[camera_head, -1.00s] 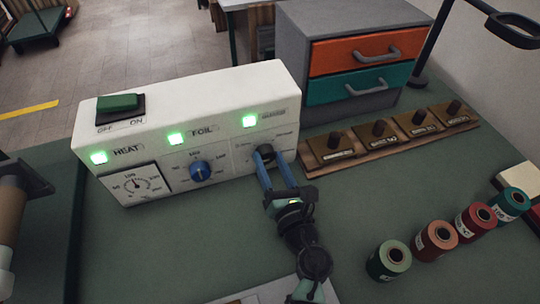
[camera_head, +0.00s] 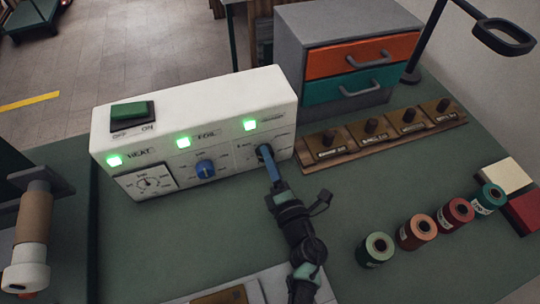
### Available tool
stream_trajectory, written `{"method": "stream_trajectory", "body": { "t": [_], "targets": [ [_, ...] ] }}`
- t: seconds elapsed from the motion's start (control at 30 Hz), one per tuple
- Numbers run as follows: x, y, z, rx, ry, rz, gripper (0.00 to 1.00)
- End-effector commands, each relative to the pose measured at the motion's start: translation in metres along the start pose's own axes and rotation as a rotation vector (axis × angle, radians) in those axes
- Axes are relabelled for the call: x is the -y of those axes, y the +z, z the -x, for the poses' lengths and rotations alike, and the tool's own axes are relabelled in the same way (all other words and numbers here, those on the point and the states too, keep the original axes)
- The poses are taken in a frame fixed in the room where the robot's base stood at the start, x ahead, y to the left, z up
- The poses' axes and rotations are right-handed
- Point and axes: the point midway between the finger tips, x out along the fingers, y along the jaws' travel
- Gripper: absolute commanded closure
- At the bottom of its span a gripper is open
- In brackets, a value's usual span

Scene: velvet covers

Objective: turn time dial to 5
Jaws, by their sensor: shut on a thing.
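The white control box (camera_head: 200,105) stands on the green bench. Its right-hand dial (camera_head: 262,151), dark and mostly hidden by my fingers, sits below the rightmost green light; I take it as the time dial. My gripper (camera_head: 269,160) is shut on this dial, with its blue fingers nearly in line, one covering the other. The small scale marks around the dial are too blurred to read, and its pointer is hidden. A blue knob (camera_head: 205,169) under the FOIL label is left of my gripper, apart from it.
A gauge (camera_head: 146,183) under HEAT and a green switch (camera_head: 128,111) are on the box's left. Several stamps (camera_head: 370,127) stand in a wooden rack to the right. Several spools (camera_head: 417,231) stand at the front right. A drawer cabinet (camera_head: 352,72) is behind.

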Motion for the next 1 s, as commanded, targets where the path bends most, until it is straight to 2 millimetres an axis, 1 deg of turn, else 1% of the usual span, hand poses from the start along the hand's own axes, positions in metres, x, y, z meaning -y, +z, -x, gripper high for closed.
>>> {"method": "stream_trajectory", "body": {
  "t": [0.1,0.33,0.9,0.93,1.0],
  "targets": [
    [-0.0008,0.0003,0.0002,0.000,-0.001,-0.068,1.00],
    [0.0004,-0.0003,0.0004,-0.001,-0.001,-0.153,1.00],
    [0.0016,-0.0006,0.0005,-0.001,-0.001,-0.183,1.00],
    [0.0015,-0.0006,0.0005,-0.001,-0.001,-0.183,0.47],
    [0.0015,-0.0006,0.0004,-0.001,-0.001,-0.182,0.34]
  ]
}}
